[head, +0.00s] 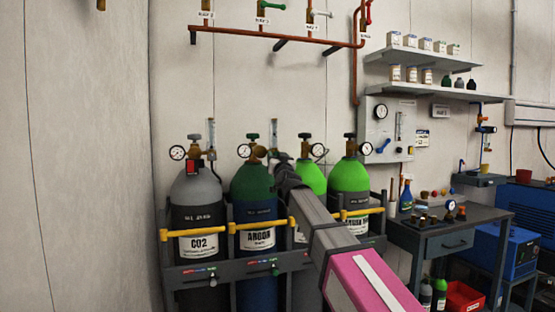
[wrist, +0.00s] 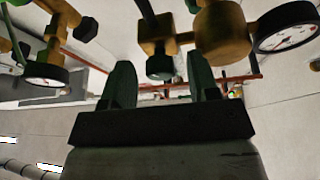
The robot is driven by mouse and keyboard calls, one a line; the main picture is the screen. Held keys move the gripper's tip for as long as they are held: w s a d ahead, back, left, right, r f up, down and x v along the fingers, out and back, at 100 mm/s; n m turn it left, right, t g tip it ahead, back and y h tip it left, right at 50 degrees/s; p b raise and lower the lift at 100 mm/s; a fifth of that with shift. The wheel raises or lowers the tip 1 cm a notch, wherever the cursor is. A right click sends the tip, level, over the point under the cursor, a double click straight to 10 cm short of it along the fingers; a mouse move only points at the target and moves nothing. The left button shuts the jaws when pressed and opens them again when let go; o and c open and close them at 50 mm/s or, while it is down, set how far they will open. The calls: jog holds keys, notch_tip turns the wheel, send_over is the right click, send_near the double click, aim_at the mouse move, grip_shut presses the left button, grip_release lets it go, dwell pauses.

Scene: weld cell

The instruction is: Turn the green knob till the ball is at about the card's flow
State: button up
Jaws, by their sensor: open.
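In the wrist view, a small dark green knob (wrist: 160,67) hangs under a brass body, seen between my gripper's fingers (wrist: 161,82). The fingers are spread apart, with gaps visible on both sides of the knob; I cannot tell whether they reach around it. In the head view, my gripper (head: 277,158) is at the regulator of the dark green ARGON cylinder (head: 252,182), and my arm hides part of the regulator and knob. A clear flow tube (head: 275,133) stands above; its ball is too small to see. A card (head: 422,138) hangs on the wall, unreadable.
A grey CO2 cylinder (head: 196,188) stands left and light green cylinders (head: 349,174) stand right, behind yellow bars. In the wrist view, brass gauges crowd close on the right (wrist: 287,27) and left (wrist: 46,73). A workbench (head: 450,226) stands at the right.

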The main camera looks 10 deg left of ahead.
jog(key=c, duration=0.9)
jog(key=shift+c, duration=0.2)
jog(key=shift+a+m+t+h, duration=0.15)
jog(key=shift+m+h, duration=0.5)
jog(key=shift+m, duration=0.55)
jog(key=shift+d+m+t+h, duration=0.15)
jog(key=shift+m+h, duration=0.5)
jog(key=shift+m, duration=0.55)
jog(key=shift+a, duration=0.1)
jog(key=o, duration=0.9)
jog(key=shift+o, duration=0.2)
jog(key=shift+s, duration=0.1)
